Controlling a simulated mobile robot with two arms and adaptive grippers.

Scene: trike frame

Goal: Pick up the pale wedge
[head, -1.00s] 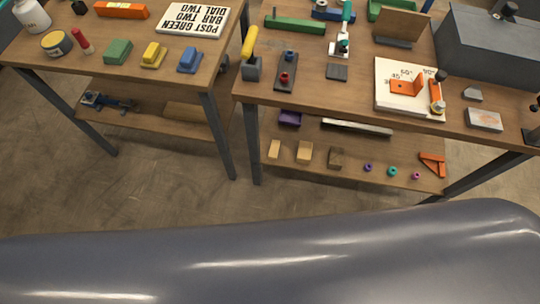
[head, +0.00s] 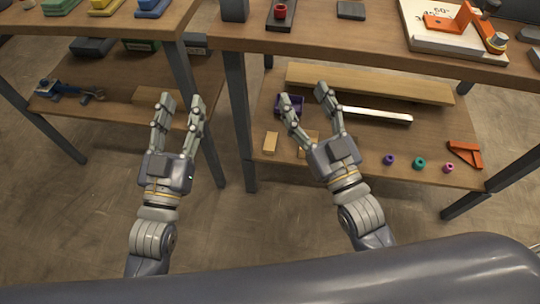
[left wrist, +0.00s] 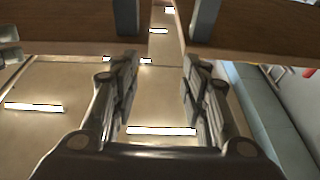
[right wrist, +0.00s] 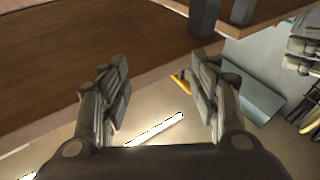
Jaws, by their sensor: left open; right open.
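A small pale wooden block (head: 270,142), which may be the pale wedge, stands on the lower shelf of the right table in the head view. I cannot tell its wedge shape for sure. A second tan block (head: 304,150) beside it is partly hidden by my right gripper. My right gripper (head: 305,95) is open and empty in front of the lower shelf, just right of the pale block; it is also open in the right wrist view (right wrist: 160,70). My left gripper (head: 181,101) is open and empty before the left table, apart from the blocks; the left wrist view shows it open (left wrist: 158,75).
The lower shelf (head: 400,160) also holds a purple bin (head: 287,106), a long plank (head: 370,84), a white bar (head: 378,114), small coloured rings (head: 419,163) and an orange bracket (head: 464,152). A table leg (head: 241,125) stands between my grippers. The tabletop (head: 330,37) overhangs the shelf.

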